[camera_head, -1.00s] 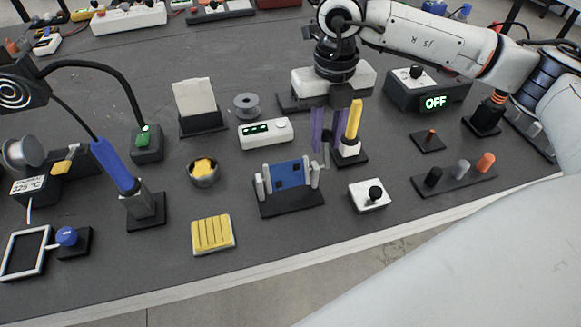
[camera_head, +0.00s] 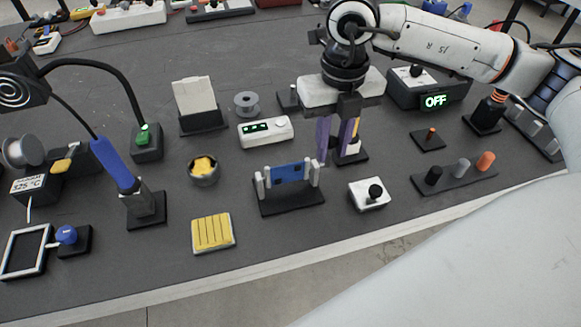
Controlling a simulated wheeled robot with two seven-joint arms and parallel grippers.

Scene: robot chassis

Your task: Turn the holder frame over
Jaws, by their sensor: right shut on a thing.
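The holder frame (camera_head: 290,197) stands on the table at the centre front, a dark base with white posts at each side. A blue board (camera_head: 288,172) with dark patches is held between the posts and appears tilted, its visible face short. My right gripper (camera_head: 332,157) points down at the frame's right end, with purple fingers. It is shut on what seems to be the turning part at that end; the fingers hide the contact. My left gripper is not in view.
A yellow-handled tool (camera_head: 354,135) in its stand is just behind the right fingers. A white box with a black knob (camera_head: 369,194) is to the right. A yellow ribbed block (camera_head: 212,233) and a bowl (camera_head: 204,169) are to the left. Bare table lies in front.

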